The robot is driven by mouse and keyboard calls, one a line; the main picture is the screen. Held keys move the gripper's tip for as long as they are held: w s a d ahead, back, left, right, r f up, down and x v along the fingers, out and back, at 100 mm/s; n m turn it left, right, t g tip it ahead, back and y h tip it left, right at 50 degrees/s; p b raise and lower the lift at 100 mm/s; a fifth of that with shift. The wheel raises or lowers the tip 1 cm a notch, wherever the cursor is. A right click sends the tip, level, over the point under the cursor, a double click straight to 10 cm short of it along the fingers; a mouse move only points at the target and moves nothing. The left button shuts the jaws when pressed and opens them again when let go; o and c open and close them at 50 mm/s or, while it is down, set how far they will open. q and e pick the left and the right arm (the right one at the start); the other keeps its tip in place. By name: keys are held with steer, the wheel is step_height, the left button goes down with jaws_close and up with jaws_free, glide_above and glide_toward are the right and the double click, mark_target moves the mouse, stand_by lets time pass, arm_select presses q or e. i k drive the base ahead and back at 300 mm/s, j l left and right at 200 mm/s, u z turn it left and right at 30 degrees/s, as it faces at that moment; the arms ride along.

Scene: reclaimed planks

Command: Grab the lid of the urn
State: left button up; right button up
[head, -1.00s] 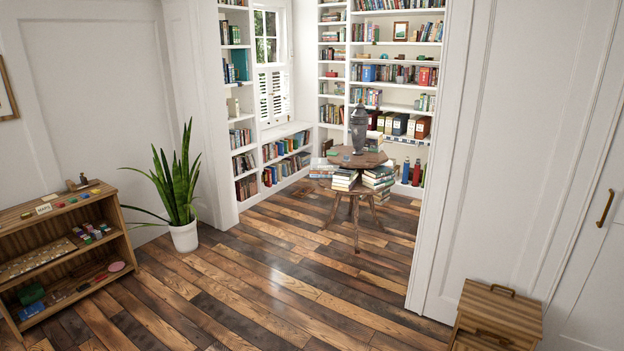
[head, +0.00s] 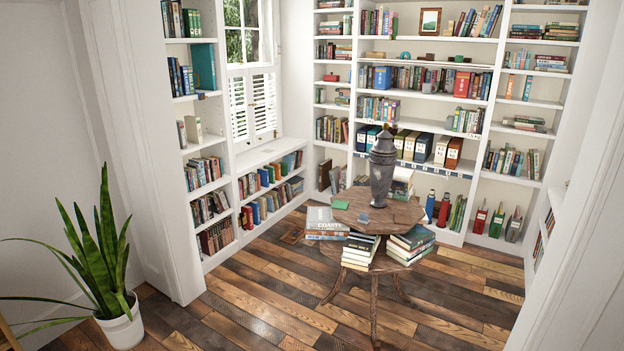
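A dark grey urn (head: 382,178) stands upright on the top of a round wooden table (head: 347,217) in the book-lined alcove ahead. Its lid (head: 383,143) is a pointed cap that sits on the urn's top. The table is across the floor from me, at some distance. Neither of my grippers shows in the head view.
Stacks of books (head: 361,250) sit on the table's lower level. A potted plant (head: 122,322) stands at the left by the alcove's opening. Bookshelves (head: 427,41) line the alcove walls. The plank floor (head: 262,308) in front of the table is clear.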

mark_target(384, 146)
steer(key=i, duration=0.9)
steer(key=i+z, duration=0.1)
steer(key=i, duration=0.8)
steer(key=i+j, duration=0.2)
steer(key=i, duration=0.7)
steer(key=l+z, duration=0.05)
